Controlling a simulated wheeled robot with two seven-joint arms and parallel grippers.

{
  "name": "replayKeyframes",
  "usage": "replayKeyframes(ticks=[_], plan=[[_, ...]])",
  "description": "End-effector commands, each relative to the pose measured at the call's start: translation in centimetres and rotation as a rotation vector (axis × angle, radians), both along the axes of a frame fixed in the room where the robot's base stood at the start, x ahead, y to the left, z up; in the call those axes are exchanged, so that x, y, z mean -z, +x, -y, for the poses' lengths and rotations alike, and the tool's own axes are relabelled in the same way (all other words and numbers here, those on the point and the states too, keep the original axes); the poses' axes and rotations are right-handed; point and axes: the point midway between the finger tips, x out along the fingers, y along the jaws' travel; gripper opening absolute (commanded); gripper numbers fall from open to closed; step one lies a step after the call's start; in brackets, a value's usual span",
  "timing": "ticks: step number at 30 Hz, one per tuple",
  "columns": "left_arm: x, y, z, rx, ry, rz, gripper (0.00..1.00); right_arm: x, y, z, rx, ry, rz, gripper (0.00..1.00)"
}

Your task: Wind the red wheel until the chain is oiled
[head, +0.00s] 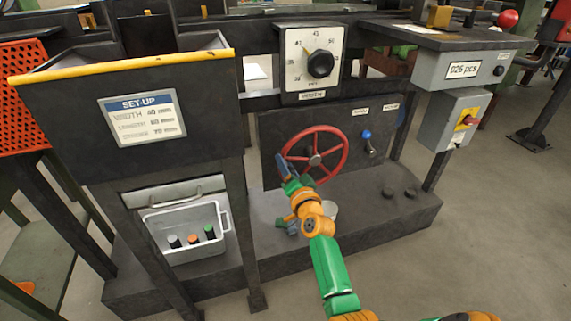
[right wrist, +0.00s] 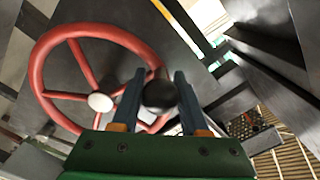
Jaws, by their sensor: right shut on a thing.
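The red wheel (head: 315,154) stands upright on a dark panel in the middle of the head view. It has a pale hub and several spokes, and it fills the left of the right wrist view (right wrist: 98,28). A dark round knob (right wrist: 159,95) sits at its rim between my right gripper's fingers. My right gripper (head: 286,171) is at the wheel's lower left rim, shut on that knob. The knob is mostly hidden by the gripper in the head view. I cannot make out the chain. My left gripper is not in view.
Above the wheel is a white width dial (head: 314,59) with a black knob. A blue-topped lever (head: 368,141) stands right of the wheel. A set-up sign (head: 142,118) and a grey bin (head: 187,230) are left. A counter box (head: 461,72) and red switch (head: 467,119) are right.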

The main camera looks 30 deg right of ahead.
Motion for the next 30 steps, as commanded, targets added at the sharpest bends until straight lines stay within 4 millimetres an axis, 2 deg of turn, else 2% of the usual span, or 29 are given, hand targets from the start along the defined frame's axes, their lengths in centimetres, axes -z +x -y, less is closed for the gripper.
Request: replayKeyframes(ticks=[1,6,25,26,28,30], plan=[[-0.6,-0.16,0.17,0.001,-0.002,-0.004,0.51,-0.75,0.02,0.07,0.0,0.019,0.009,0.0],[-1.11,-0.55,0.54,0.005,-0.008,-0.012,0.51,-1.2,-0.01,0.27,0.0,0.076,0.024,0.0],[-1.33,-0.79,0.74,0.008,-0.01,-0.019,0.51,-1.44,-0.04,0.43,0.001,0.111,0.035,0.0],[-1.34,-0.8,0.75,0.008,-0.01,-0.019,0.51,-1.44,-0.04,0.43,0.001,0.111,0.035,0.52],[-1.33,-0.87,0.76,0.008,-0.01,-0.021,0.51,-1.39,-0.05,0.43,0.001,0.111,0.033,0.71],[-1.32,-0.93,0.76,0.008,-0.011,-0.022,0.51,-1.35,-0.06,0.43,0.0,0.111,0.033,0.71]])
